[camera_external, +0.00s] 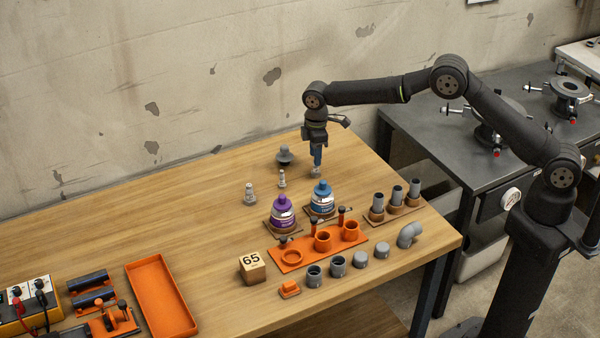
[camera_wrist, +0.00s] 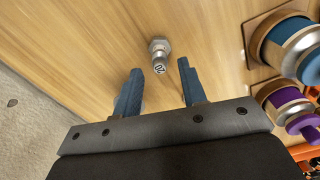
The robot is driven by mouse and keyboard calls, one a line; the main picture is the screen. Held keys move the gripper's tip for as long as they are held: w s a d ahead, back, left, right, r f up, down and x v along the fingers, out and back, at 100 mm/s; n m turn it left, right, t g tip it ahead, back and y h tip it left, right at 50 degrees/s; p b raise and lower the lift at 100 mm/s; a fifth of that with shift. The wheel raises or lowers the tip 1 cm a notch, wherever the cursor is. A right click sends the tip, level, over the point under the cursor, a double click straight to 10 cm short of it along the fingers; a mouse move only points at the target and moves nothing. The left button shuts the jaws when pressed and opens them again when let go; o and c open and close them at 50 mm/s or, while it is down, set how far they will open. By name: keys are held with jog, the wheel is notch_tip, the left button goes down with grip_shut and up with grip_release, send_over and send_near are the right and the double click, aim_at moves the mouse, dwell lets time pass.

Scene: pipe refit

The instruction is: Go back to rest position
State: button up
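My gripper (camera_external: 317,158) points down over the back right part of the wooden table (camera_external: 200,205). In the wrist view my gripper (camera_wrist: 160,78) has its two blue fingers spread apart, with nothing clasped between them. A small grey metal piece (camera_wrist: 158,48) with a dark mark on its top stands on the table just beyond the fingertips. In the external view this grey piece (camera_external: 316,172) shows right below the fingers. Whether a finger touches it I cannot tell.
Blue (camera_external: 322,195) and purple (camera_external: 282,210) bottles stand in front of my gripper. Grey pieces (camera_external: 250,193) stand to its left, one dark and knobbed (camera_external: 285,155). An orange fixture (camera_external: 318,248), pipe fittings (camera_external: 408,235) and an orange tray (camera_external: 162,295) lie nearer the front.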

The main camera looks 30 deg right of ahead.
jog(key=w+d+r, duration=0.2)
jog(key=d+r, duration=0.5)
jog(key=d, duration=0.5)
jog(key=s+d, duration=0.9)
jog(key=s, duration=0.1)
jog(key=a+f, duration=0.2)
jog(key=a, duration=0.1)
jog(key=s+a+f, duration=0.1)
jog(key=a+f, duration=0.1)
jog(key=a, duration=0.1)
jog(key=a+f, duration=0.2)
jog(key=a, duration=0.1)
jog(key=shift+s+a+f, duration=0.2)
jog(key=shift+s+f, duration=0.05)
jog(key=shift+s, duration=0.15)
jog(key=shift+s+a+f, duration=0.1)
jog(key=shift+a+f, duration=0.2)
jog(key=shift+a, duration=0.25)
